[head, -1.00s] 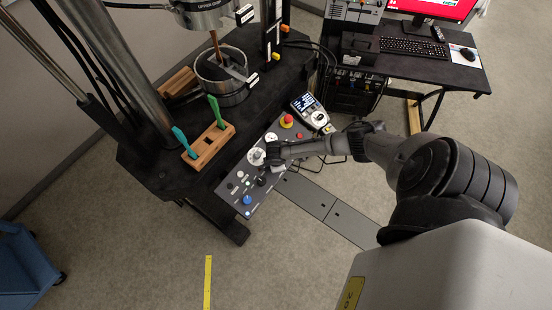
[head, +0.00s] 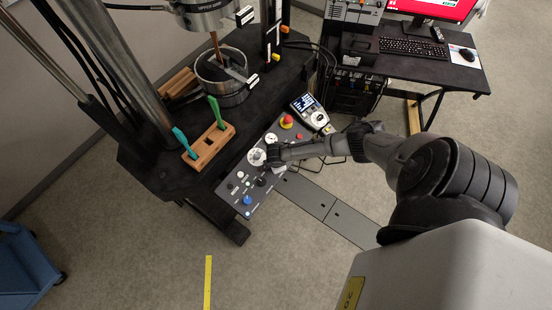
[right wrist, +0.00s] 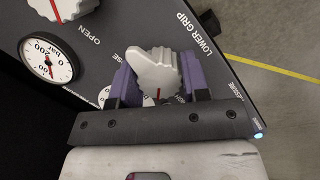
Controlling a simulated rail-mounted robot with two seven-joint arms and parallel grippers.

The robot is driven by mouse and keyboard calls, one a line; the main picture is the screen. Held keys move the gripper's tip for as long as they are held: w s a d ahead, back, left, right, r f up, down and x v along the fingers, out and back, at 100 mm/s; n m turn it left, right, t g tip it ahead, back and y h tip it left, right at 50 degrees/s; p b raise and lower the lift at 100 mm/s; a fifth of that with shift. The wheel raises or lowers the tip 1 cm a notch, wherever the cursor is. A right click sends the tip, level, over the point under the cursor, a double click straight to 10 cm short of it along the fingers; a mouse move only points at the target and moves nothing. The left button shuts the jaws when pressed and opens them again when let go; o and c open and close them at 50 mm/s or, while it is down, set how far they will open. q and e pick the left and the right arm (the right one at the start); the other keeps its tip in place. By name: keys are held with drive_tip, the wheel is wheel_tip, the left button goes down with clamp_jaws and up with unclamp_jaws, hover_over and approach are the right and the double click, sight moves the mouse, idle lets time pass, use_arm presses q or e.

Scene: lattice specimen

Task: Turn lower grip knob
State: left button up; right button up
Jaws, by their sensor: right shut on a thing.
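The lower grip knob (right wrist: 155,72) is a light grey, lobed knob with a red pointer line, beside the "LOWER GRIP" lettering in the right wrist view. My right gripper (right wrist: 158,85) has its two purple fingers on either side of the knob and is shut on it. In the head view my right gripper (head: 273,155) is at the control panel (head: 228,188), and it partly hides the knobs there. My left gripper is not in view.
A second grey knob (right wrist: 62,8) and a pressure gauge (right wrist: 48,58) are close by on the panel. A red emergency button (head: 286,121) and a handheld display unit (head: 308,106) are behind. A wooden block with green-handled tools (head: 209,147) stands left.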

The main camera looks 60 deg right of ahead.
drive_tip(key=shift+s+f, duration=0.1)
drive_tip(key=o, duration=0.8)
drive_tip(key=shift+o, duration=0.5)
drive_tip(key=p+v, duration=0.2)
drive_tip(key=v, duration=1.1)
drive_tip(key=shift+r, duration=0.4)
drive_tip(key=shift+s+a, duration=0.1)
